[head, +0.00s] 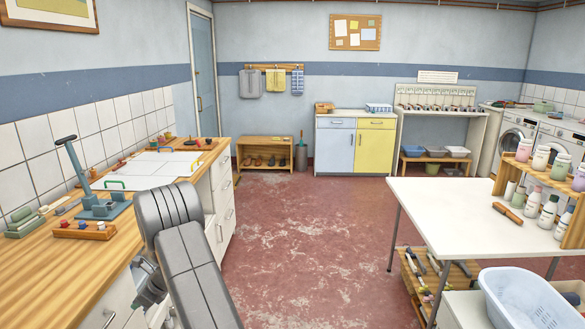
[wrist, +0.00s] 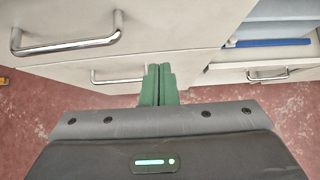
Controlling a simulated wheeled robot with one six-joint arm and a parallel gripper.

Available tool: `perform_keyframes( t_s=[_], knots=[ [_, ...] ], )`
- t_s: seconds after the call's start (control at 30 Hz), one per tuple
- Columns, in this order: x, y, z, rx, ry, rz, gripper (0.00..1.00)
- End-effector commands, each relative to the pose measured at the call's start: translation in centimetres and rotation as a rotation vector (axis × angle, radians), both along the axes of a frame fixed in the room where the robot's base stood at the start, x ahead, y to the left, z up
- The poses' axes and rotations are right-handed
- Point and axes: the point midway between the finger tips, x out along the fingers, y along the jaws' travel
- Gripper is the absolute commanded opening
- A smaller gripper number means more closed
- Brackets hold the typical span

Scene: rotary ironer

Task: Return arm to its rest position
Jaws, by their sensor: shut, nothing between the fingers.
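My gripper (wrist: 158,70) shows in the wrist view, its two green fingers pressed together with nothing between them. It is in front of the white drawer fronts, near a metal handle (wrist: 118,78); I cannot tell whether it touches them. In the head view my grey arm rises at the bottom, left of centre, beside the wooden counter, and bends downward. The gripper itself is not clearly visible there.
The wooden counter (head: 60,262) with white drawers (head: 222,205) runs along the left. A bar handle (wrist: 65,45) juts out close by in the wrist view, and a blue strip (wrist: 270,43) lies at right. Red floor (head: 300,240) is clear up to the white table (head: 450,210).

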Motion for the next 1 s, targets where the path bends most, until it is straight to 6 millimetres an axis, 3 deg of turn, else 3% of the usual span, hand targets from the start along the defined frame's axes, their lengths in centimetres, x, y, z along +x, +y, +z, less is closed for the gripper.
perform_keyframes(
  t_s=[0.17, 0.4, 1.0],
  knots=[
    [0.0, 2.2, -2.2, -0.002, 0.001, 0.001, 0.0],
    [-0.6, 4.7, -2.0, 0.001, -0.001, 0.0, 0.0],
    [-0.5, 4.9, -1.6, 0.0, -0.006, 0.0, 0.0]
  ],
)
